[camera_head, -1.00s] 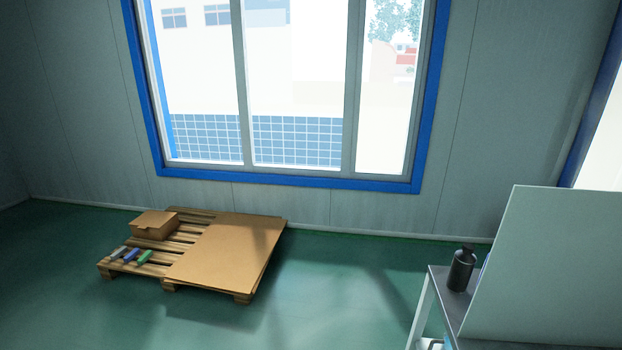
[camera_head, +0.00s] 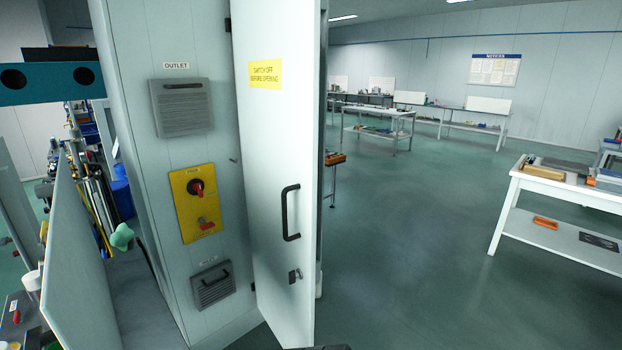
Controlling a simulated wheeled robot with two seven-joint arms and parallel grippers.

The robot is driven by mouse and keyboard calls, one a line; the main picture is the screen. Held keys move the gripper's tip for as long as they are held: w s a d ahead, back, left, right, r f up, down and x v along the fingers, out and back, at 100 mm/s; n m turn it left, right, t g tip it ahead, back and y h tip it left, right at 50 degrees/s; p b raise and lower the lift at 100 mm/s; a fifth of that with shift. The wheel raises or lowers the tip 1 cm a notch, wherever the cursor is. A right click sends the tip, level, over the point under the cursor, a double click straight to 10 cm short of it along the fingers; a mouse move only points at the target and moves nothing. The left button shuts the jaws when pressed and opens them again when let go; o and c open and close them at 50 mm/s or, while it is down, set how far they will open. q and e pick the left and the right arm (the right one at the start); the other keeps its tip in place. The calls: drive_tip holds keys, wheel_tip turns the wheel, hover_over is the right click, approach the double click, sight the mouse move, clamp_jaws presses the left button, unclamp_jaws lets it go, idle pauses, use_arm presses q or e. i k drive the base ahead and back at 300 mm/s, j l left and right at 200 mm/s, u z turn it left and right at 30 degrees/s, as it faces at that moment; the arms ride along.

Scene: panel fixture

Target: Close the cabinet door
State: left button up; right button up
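The tall pale cabinet (camera_head: 215,150) stands at the left of centre in the head view. Its door (camera_head: 275,150) stands open, swung out from the cabinet, with its face turned toward me. The door has a yellow label (camera_head: 265,74), a black bar handle (camera_head: 290,212) near its right edge and a small dark latch (camera_head: 294,275) below. The door's lower end reaches close to the picture's bottom edge. The cabinet's inside is hidden. Neither of my grippers is clearly visible.
The cabinet's side carries a yellow switch panel (camera_head: 197,203) and grey vents. Left of it stand a pale panel (camera_head: 75,265) and cluttered equipment. A white workbench (camera_head: 560,190) stands at the right. Green floor (camera_head: 420,260) is clear between door and bench.

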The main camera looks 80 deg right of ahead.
sight(276, 44)
drive_tip(key=z, duration=2.4)
